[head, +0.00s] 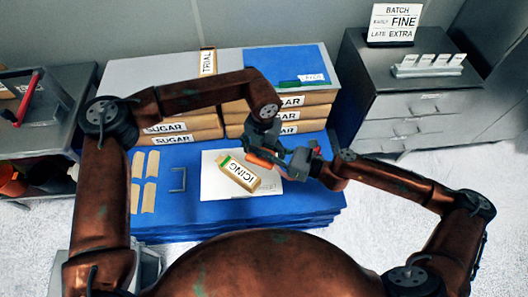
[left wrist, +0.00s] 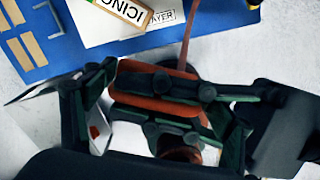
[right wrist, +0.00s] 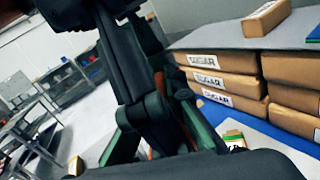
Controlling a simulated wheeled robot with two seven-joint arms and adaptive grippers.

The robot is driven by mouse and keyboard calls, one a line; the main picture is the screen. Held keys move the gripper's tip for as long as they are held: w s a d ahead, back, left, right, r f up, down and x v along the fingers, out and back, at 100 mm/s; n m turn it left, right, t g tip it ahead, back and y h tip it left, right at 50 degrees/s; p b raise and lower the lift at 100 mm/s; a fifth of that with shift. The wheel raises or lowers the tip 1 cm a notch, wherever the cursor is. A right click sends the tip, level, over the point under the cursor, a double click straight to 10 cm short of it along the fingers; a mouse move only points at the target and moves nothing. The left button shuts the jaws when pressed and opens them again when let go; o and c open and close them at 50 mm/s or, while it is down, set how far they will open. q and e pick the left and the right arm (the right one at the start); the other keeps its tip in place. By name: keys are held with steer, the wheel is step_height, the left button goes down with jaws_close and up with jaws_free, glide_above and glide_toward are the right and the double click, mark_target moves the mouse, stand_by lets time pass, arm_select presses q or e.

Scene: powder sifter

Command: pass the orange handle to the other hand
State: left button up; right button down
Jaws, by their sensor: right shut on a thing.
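The orange handle (head: 261,159) is in the air above the blue table, between my two grippers. In the left wrist view the handle (left wrist: 150,106) lies between the dark jaws of my right gripper (head: 289,161), which is shut on it. My left gripper (head: 264,148) comes down from above; its green-edged fingers stand apart at either side of the handle in its wrist view. Whether they touch it is unclear. In the right wrist view dark gripper parts hide nearly all of the handle.
An icing packet (head: 239,174) lies on a white sheet (head: 213,189) just below the grippers. Stacked sugar packs (head: 188,133) stand behind. Small tan packets (head: 150,164) and a grey bracket (head: 178,180) lie at left on the blue surface (head: 190,215).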

arm_select(q)
steer(key=shift+s+d, duration=0.1)
steer(key=shift+d, duration=0.05)
steer(key=c, duration=0.8)
arm_select(e)
steer(key=shift+r, duration=0.1)
steer(key=c, duration=1.9)
jaws_free()
